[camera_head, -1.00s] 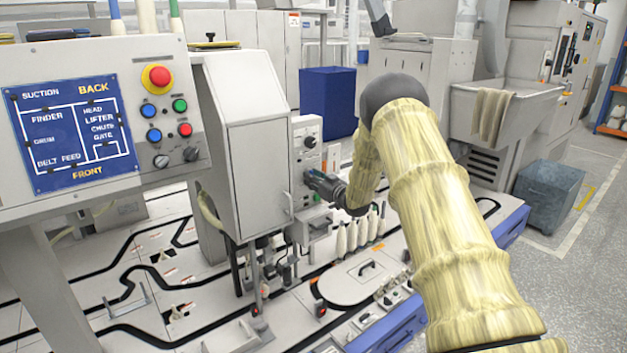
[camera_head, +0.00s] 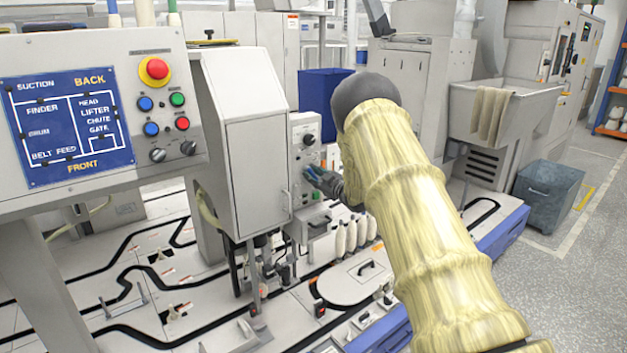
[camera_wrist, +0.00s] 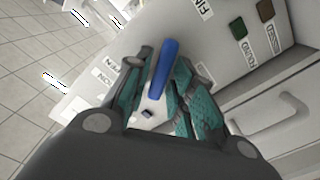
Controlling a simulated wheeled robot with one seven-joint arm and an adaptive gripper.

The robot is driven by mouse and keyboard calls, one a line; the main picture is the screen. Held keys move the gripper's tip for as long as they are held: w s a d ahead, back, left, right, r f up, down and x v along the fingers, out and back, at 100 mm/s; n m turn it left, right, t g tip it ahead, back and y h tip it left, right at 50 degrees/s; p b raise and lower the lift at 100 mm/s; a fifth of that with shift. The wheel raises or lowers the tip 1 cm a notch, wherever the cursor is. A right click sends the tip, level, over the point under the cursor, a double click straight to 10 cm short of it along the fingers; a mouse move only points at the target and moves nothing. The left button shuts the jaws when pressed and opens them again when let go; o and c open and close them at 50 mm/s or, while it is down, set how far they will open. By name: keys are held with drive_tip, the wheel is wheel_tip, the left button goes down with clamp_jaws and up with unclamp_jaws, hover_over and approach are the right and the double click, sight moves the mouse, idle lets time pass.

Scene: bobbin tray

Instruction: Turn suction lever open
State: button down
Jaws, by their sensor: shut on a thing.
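The suction lever is a blue handle (camera_wrist: 163,68) in the wrist view, standing on a white plate of the control panel. My gripper (camera_wrist: 168,64) has its teal-padded fingers on both sides of the lever and is shut on it. The lever lies slanted in the wrist picture, its top leaning right. In the head view my gripper (camera_head: 312,174) is at the front of the grey control panel (camera_head: 305,130). There the fingers mostly hide the lever.
Above the gripper the panel has a black knob (camera_head: 308,140). A grey cabinet (camera_head: 255,150) stands close on the left. White bobbins (camera_head: 351,236) stand below my forearm. In the wrist view, brown and green buttons (camera_wrist: 238,28) and printed labels sit near the fingers.

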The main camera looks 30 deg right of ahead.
drive_tip(key=n+b, duration=0.1)
drive_tip(key=n, duration=0.2)
drive_tip(key=n+b, duration=0.2)
drive_tip(key=n, duration=0.2)
drive_tip(key=r+n+b, duration=0.1)
drive_tip(key=n+b, duration=0.1)
drive_tip(key=n, duration=0.2)
drive_tip(key=shift+d+r, duration=0.1)
drive_tip(key=shift+d, duration=0.25)
idle(0.4)
drive_tip(key=c, duration=1.4)
unclamp_jaws()
drive_tip(key=shift+c, duration=0.2)
drive_tip(key=s+d, duration=0.1)
drive_tip(key=s, duration=1.1)
